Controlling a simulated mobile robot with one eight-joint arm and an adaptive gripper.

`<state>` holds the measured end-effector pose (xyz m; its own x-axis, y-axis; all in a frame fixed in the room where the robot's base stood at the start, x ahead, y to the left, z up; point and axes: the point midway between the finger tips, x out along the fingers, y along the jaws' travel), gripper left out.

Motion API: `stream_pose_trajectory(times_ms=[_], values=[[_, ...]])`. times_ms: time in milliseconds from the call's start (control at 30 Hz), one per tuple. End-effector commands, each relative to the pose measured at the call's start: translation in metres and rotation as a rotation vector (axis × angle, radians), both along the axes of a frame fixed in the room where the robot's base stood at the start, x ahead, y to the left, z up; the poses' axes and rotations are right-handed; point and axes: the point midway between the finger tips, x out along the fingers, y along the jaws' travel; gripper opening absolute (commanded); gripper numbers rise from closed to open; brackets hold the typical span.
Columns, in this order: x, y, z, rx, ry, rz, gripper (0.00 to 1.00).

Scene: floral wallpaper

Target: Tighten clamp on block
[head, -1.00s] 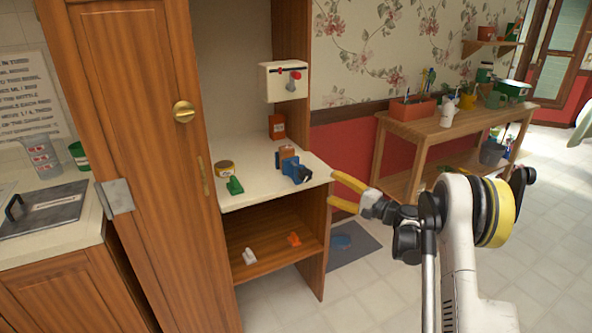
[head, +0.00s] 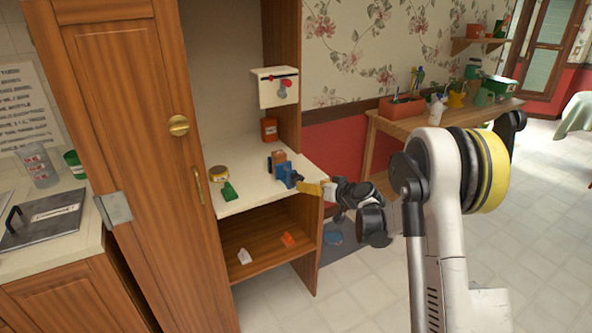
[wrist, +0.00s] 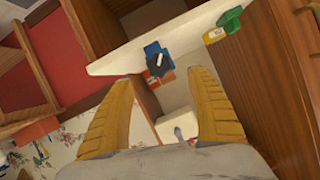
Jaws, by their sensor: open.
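The blue clamp (head: 287,176) sits on the cream shelf near its right front corner, with the orange-brown block (head: 279,157) at it. My gripper (head: 316,190) has yellow fingers and is just right of the clamp in the head view. In the wrist view the fingers of my gripper (wrist: 164,77) are spread wide with nothing held. The blue clamp (wrist: 153,49) with its dark knob lies ahead, between and beyond the fingertips. The orange block (wrist: 166,76) shows partly behind the clamp.
A green object (head: 229,192) and a yellow-banded tin (head: 219,173) stand left on the shelf (head: 246,196). A red container (head: 269,130) stands behind. A white box with a red lever (head: 278,88) hangs above. The wooden door (head: 130,130) stands at left.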

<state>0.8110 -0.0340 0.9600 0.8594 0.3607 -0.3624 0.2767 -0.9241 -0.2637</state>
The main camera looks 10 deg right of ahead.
Motion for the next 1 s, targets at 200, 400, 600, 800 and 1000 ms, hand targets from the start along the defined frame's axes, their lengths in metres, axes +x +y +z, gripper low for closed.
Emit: stream_pose_trajectory(times_ms=[200,400,600,800,1000], values=[[0.007,0.005,0.004,-0.192,-0.053,0.025,0.67],[0.04,0.017,-0.013,-0.187,-0.051,0.025,0.67],[0.072,0.029,-0.027,-0.184,-0.051,0.026,0.67],[0.089,0.035,-0.032,-0.183,-0.05,0.025,0.67],[0.092,0.036,-0.032,-0.183,-0.05,0.024,0.67]])
